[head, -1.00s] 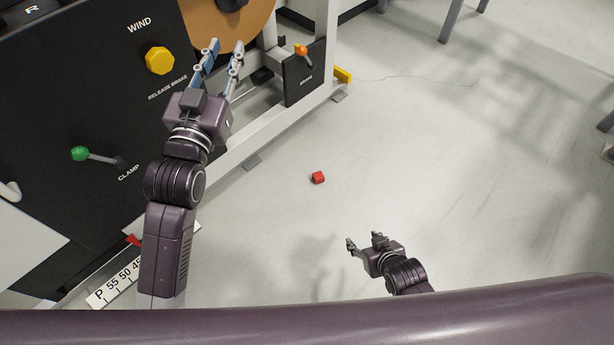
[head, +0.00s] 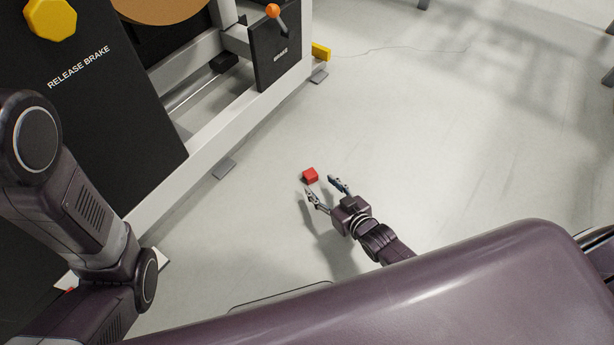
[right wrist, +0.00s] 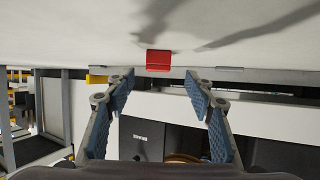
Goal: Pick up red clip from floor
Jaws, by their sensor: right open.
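The small red clip (head: 310,175) lies on the pale floor in the head view. It also shows in the right wrist view (right wrist: 159,60), top centre, beyond and between the fingertips. My right gripper (head: 325,187) is low near the floor, just short of the clip, with its fingers spread and pointing toward it. In the right wrist view the blue-padded fingers (right wrist: 158,84) are open with nothing between them. Of my left arm only links show at the left of the head view; its gripper is out of view.
A flat foot plate (head: 224,169) lies left of the clip.

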